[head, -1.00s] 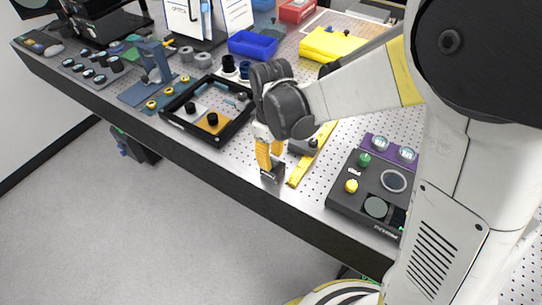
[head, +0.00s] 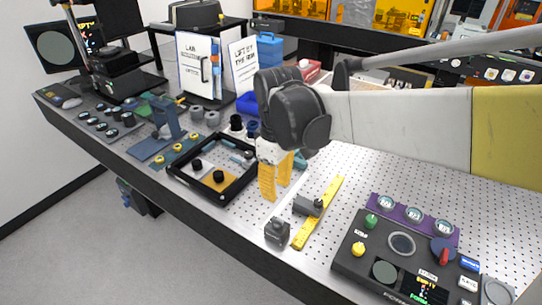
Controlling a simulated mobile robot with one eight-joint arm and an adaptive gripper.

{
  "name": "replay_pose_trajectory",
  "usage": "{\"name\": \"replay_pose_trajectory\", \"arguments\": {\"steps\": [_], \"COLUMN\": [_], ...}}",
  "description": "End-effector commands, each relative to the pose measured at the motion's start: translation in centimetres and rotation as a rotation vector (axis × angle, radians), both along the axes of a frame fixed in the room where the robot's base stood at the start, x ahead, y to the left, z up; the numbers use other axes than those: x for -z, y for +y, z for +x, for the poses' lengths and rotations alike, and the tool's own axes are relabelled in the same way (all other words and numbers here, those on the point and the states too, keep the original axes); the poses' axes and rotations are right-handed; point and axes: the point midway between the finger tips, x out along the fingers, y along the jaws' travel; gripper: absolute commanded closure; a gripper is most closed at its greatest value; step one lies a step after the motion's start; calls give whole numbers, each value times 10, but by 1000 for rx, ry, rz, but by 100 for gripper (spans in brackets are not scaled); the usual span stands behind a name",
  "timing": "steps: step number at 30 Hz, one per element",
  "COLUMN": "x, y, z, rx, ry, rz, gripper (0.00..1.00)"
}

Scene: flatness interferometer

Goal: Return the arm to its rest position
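My gripper (head: 276,186) with its yellow fingers hangs above the perforated bench top (head: 358,178). The two fingers stand apart with nothing seen between them, so it is open and empty. My arm (head: 400,125) reaches in from the right edge, roughly level, and hides part of the bench behind it. A small dark block (head: 277,231) stands on the bench near the front edge, below the gripper and apart from it.
A yellow rail (head: 318,212) with a dark carrier (head: 307,206) lies right of the block. A black control panel (head: 352,270) is at front right. A black-framed tray (head: 228,192) sits just left of the gripper. Signs (head: 193,65) and a blue bin (head: 247,103) stand behind.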

Motion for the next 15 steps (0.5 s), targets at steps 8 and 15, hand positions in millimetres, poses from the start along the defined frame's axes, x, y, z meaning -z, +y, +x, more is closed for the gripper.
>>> {"name": "replay_pose_trajectory", "arguments": {"steps": [8,15], "x": [0,-6], "y": [0,-21], "z": [0,-13], "rx": [0,102], "ry": [0,-63], "rz": [0,20], "gripper": [69,69]}}
